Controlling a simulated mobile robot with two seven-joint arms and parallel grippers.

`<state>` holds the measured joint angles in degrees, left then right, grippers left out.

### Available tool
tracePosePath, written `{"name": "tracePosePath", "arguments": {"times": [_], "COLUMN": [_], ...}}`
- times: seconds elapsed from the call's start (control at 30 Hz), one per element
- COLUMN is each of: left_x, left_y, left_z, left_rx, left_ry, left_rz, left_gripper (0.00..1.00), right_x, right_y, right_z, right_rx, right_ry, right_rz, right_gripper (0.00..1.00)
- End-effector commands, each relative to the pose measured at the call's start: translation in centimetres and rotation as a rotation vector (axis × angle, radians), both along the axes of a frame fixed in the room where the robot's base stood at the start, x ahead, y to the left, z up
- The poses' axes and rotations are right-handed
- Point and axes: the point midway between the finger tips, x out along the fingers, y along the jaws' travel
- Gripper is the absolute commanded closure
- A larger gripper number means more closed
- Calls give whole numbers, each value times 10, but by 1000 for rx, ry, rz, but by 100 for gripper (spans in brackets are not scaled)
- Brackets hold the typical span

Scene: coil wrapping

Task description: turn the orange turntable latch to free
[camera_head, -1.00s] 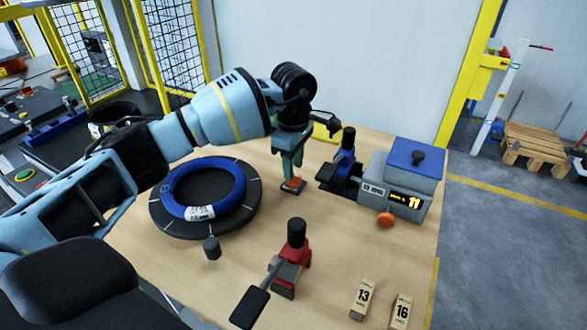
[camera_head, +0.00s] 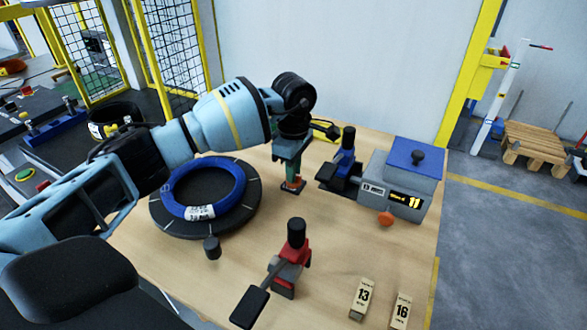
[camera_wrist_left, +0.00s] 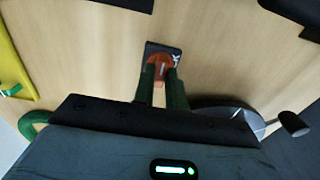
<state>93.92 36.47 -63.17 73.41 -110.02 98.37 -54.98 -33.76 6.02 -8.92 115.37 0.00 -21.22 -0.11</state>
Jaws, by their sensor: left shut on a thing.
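The orange turntable latch (camera_head: 293,182) stands on a small dark base plate on the wooden table, right of the turntable. In the left wrist view the orange latch (camera_wrist_left: 159,68) shows between the fingertips, on its dark plate (camera_wrist_left: 172,49). My left gripper (camera_head: 290,172) points down at the latch with its green fingers shut on it. The fingers also show in the left wrist view (camera_wrist_left: 160,82). They hide part of the latch. The black turntable (camera_head: 238,218) carries a blue coil (camera_head: 236,196) with a white label. My right gripper is not in view.
A red clamp device (camera_head: 290,262) with a black handle stands at the front. A blue device (camera_head: 343,163) and a grey box with a blue lid (camera_head: 410,167) stand right of the latch. An orange ball-like knob (camera_head: 386,218) and tags 13 (camera_head: 362,297) and 16 (camera_head: 402,312) are further right.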

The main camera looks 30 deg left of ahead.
Motion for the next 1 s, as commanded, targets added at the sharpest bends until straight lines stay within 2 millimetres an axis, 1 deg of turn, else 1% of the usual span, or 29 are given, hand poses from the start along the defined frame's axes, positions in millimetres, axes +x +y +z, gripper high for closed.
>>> {"name": "tracePosePath", "arguments": {"times": [0.17,0.37,1.0], "left_x": [0,0,0], "left_y": [0,0,-1], "left_z": [1,2,4], "left_rx": [0,0,-2], "left_ry": [0,-1,-2], "left_rz": [36,144,733], "left_gripper": [100,100,100], "right_x": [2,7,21], "right_y": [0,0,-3], "right_z": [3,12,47], "right_rx": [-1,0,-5], "right_ry": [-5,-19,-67], "right_rz": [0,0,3], "right_gripper": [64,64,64]}}
